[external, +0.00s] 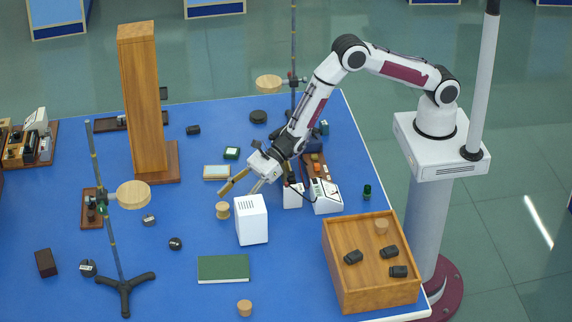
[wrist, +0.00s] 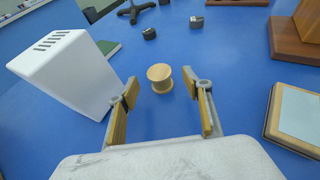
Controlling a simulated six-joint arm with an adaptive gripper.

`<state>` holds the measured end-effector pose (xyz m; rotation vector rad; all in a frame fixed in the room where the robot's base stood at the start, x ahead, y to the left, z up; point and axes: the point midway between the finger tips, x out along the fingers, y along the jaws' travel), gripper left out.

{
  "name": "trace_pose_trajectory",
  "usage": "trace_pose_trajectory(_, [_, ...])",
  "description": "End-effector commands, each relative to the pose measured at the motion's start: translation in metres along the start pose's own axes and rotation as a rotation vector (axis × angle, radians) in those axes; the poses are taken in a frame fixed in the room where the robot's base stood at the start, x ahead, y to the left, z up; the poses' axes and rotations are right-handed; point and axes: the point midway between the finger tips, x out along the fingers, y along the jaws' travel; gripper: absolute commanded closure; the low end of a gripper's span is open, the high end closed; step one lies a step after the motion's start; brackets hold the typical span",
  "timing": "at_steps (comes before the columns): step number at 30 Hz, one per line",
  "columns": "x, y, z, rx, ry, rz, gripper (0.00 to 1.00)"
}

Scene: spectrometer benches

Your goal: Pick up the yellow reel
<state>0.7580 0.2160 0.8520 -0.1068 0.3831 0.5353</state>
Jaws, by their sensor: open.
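The yellow reel (external: 222,210) is a small wooden-yellow spool standing upright on the blue table, left of a white box. In the wrist view the reel (wrist: 160,77) stands just beyond and between the fingertips, apart from both. My gripper (external: 244,188) is open and empty, tilted down toward the table, up and to the right of the reel in the external view. Its two fingers with yellow-brown pads show in the wrist view (wrist: 166,100).
The white vented box (external: 251,220) stands close to the right of the reel; in the wrist view it is near the left finger. A pale flat block (external: 217,172) lies behind. A green book (external: 223,268) and ring stand (external: 124,282) are nearer the front. A wooden crate (external: 378,299) stands right.

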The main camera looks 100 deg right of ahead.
Motion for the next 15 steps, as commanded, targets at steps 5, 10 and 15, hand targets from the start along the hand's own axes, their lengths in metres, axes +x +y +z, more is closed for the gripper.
trace_pose_trajectory(5, [0.014, 0.001, -0.001, 0.000, 0.000, 0.000, 0.50])
trace_pose_trajectory(10, [0.029, 0.001, -0.002, 0.000, 0.000, 0.000, 0.50])
trace_pose_trajectory(15, [0.041, 0.001, -0.002, 0.000, 0.000, 0.000, 0.50])
